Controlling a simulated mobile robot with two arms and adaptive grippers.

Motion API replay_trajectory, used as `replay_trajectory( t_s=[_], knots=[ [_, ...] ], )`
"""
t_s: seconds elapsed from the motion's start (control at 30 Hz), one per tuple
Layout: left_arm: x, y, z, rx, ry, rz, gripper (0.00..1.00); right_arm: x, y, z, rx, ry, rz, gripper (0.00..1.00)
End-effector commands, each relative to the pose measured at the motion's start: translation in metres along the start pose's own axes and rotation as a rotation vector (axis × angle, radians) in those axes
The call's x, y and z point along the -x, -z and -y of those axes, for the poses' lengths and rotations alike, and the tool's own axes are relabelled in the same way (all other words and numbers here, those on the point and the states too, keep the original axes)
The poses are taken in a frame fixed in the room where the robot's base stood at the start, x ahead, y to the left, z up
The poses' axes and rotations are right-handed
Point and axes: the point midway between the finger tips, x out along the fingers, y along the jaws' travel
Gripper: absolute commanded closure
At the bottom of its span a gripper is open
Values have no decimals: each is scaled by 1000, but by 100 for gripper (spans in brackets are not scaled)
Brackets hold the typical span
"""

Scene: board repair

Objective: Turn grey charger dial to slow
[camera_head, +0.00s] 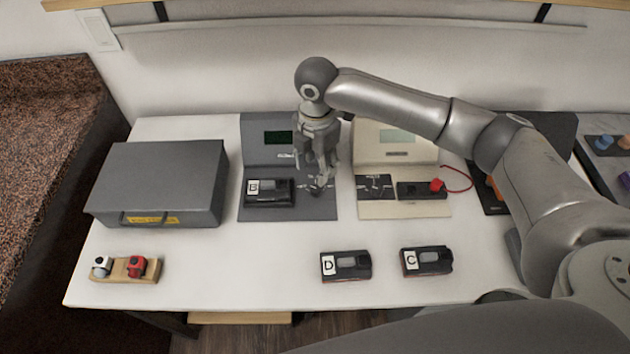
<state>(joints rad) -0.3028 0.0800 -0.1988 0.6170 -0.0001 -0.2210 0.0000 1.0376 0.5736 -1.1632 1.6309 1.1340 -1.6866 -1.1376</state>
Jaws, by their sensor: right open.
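The grey charger (262,208) stands at the back middle of the white table, with a dark screen on its upright back. A black battery marked B (270,192) lies in its left part. Its dial (317,188) is on the right part of its base, mostly hidden by my right gripper. My right gripper (320,184) points down over the dial, with its fingertips at or just above it; I cannot tell whether they touch. Its jaws are open. The dial's setting cannot be read. My left gripper is not in view.
A grey box (150,185) is at the left. Batteries D (346,266) and C (427,261) lie in front. A wooden holder (122,271) sits front left.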

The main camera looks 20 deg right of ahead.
Motion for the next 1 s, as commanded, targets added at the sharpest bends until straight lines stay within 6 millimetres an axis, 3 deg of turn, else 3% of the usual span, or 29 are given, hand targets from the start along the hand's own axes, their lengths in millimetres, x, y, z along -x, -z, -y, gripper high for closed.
replay_trajectory(
  t_s=[0.2, 0.43, 0.83, 1.0],
  knots=[
    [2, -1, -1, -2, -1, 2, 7, -44, 1, 1, -3, 3, -1, 53],
    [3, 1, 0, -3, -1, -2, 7, -75, 1, 0, -1, 0, -1, 53],
    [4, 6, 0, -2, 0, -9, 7, -83, 1, 0, -1, -2, 0, 53],
    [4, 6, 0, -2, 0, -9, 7, -83, 1, 0, -1, -2, 0, 73]
  ],
)
